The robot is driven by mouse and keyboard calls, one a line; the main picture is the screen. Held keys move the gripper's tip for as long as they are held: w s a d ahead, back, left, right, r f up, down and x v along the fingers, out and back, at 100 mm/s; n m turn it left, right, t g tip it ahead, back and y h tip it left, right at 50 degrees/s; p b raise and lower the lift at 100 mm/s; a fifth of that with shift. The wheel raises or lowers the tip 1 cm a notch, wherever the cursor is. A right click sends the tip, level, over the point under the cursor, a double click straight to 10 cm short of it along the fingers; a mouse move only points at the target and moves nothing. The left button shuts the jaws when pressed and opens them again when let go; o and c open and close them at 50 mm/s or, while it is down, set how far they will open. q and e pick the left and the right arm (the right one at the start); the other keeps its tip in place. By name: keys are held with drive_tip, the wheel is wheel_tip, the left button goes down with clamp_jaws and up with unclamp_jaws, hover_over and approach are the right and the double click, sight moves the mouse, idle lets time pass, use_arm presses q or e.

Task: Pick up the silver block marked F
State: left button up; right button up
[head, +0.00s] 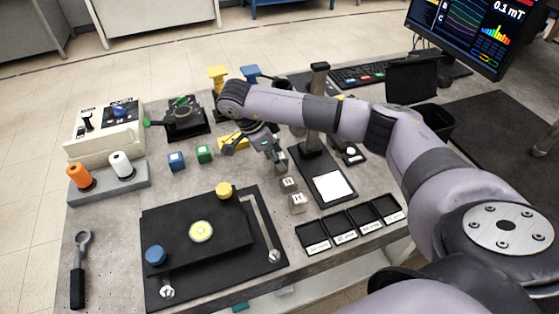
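Two small silver blocks stand on the grey table, a farther one (289,184) and a nearer one (298,202). Each has a light marked face, but the letters are too small to read, so I cannot tell which is F. My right arm comes in from the right, and its gripper (278,163) points down just behind the farther silver block. The fingers are small and partly merged with the dark wrist, so their opening is unclear. My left gripper is out of view.
Blue (176,161) and green (204,153) blocks stand left of the gripper. A black plate fixture (160,215) fills the front left. Labelled black trays (345,232) line the front edge. A stand with a white pad (333,187) is close on the right.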

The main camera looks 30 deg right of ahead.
drive_tip(key=shift+x, duration=1.4)
drive_tip(key=shift+c, duration=0.4)
drive_tip(key=shift+r, duration=0.1)
clamp_jaws()
